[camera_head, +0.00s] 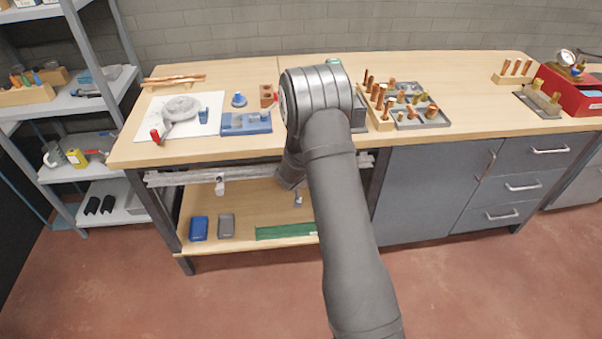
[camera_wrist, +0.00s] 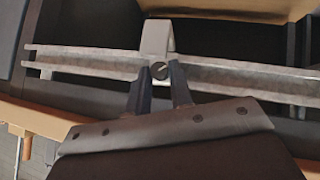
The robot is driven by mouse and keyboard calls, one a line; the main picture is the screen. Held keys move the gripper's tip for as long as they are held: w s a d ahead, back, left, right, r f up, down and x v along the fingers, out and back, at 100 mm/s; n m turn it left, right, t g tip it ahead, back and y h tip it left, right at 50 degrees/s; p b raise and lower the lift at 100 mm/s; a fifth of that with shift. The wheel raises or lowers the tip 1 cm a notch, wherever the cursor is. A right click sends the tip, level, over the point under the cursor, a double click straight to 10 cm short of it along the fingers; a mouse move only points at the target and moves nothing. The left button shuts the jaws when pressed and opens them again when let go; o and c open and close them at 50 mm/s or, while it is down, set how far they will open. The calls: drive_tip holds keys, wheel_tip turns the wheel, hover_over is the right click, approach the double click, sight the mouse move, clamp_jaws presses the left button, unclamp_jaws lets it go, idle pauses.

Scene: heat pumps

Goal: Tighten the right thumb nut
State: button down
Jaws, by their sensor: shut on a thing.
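In the wrist view, a small dark round thumb nut (camera_wrist: 160,71) with a slot-like mark sits on a pale metal bracket (camera_wrist: 156,38) that crosses a grey rail (camera_wrist: 95,61). My gripper (camera_wrist: 160,84) has its two dark fingers closed about the nut, one on each side. In the head view, the rail (camera_head: 185,178) runs under the bench's front edge, and a pale fitting (camera_head: 220,187) hangs from it left of my arm. My arm hides the gripper and the held nut there. The nut's thread and seating are hidden.
The workbench top (camera_head: 290,67) carries a blue fixture (camera_head: 246,123), a white sheet and trays of pegs. A lower shelf (camera_head: 215,245) holds a blue box (camera_head: 198,228), a grey box (camera_head: 226,226) and a green strip (camera_head: 286,231). Grey drawers (camera_head: 525,185) stand right.

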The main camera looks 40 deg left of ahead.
drive_tip(key=shift+w+a+r, duration=0.1)
drive_tip(key=shift+a+r, duration=0.1)
drive_tip(key=shift+a, duration=0.1)
drive_tip(key=shift+m+g+y, duration=0.3)
drive_tip(key=shift+g+y, duration=0.1)
drive_tip(key=shift+y, duration=0.1)
drive_tip(key=shift+m+g+y, duration=0.3)
drive_tip(key=shift+g+y, duration=0.1)
drive_tip(key=shift+g, duration=0.1)
drive_tip(key=c, duration=1.4)
unclamp_jaws()
drive_tip(key=shift+c, duration=0.2)
drive_tip(key=shift+w+d, duration=0.1)
drive_tip(key=shift+w+d, duration=0.1)
drive_tip(key=shift+w, duration=0.05)
drive_tip(key=shift+r, duration=0.15)
